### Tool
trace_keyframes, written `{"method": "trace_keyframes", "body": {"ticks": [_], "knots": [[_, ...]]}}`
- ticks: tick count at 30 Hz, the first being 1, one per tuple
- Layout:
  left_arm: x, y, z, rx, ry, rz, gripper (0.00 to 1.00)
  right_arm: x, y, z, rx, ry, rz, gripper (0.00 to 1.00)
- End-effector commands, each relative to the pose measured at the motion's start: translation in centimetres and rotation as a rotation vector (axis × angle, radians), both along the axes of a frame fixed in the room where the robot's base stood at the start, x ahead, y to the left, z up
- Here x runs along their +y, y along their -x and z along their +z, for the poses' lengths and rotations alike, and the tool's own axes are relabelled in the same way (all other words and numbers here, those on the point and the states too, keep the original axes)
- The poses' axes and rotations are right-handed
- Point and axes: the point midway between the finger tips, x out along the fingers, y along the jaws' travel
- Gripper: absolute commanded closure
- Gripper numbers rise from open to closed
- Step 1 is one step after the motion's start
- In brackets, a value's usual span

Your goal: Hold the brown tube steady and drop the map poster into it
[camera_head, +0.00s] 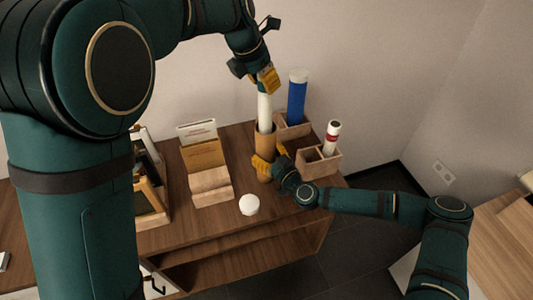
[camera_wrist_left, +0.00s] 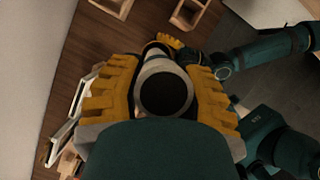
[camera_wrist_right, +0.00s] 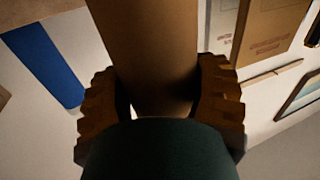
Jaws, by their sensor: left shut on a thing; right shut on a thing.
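The white rolled map poster (camera_head: 264,110) is upright below my left gripper (camera_head: 265,80), which is shut on its upper part. In the left wrist view I look down on the poster's round open end (camera_wrist_left: 165,92) between the yellow fingers. The brown tube (camera_head: 265,140) stands upright directly under the poster. My right gripper (camera_head: 263,167) is shut on the tube low down; the right wrist view shows the tube (camera_wrist_right: 155,55) between its fingers. The poster's lower end meets the tube's mouth and seems to be inside it; how deep is hidden.
A blue tube with a white cap (camera_head: 297,100) stands in a wooden holder just right. A white-and-red tube (camera_head: 332,138) stands in a wooden box (camera_head: 320,163). A wooden card holder (camera_head: 209,185), frames (camera_head: 150,195) and a white round object (camera_head: 249,204) occupy the table (camera_head: 190,229).

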Motion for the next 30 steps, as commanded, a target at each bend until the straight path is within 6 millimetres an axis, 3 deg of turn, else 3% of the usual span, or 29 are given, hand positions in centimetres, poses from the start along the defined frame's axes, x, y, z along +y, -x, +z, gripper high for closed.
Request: {"method": "trace_keyframes", "body": {"ticks": [9, 20, 21, 22, 23, 30], "knots": [[0.0, 0.0, -1.9, 0.000, 0.000, -0.001, 1.00, 0.0, 0.0, 0.0, 0.000, 0.000, 0.000, 0.75], [0.0, 0.0, -2.2, -0.001, -0.001, -0.001, 1.00, 0.0, 0.0, 0.0, 0.000, 0.000, 0.000, 0.75], [0.0, 0.0, -2.2, -0.001, -0.001, -0.001, 0.48, 0.0, 0.0, 0.0, 0.000, 0.000, 0.000, 0.75], [0.0, 0.0, -2.2, -0.001, -0.001, -0.001, 0.37, 0.0, 0.0, 0.0, 0.000, 0.000, 0.000, 0.75], [0.0, 0.0, -2.2, -0.001, -0.001, -0.001, 0.32, 0.0, 0.0, 0.0, 0.000, 0.000, 0.000, 0.75], [0.0, 0.0, -2.2, -0.001, -0.001, -0.001, 0.32, 0.0, 0.0, 0.0, 0.000, 0.000, 0.000, 0.75]]}}
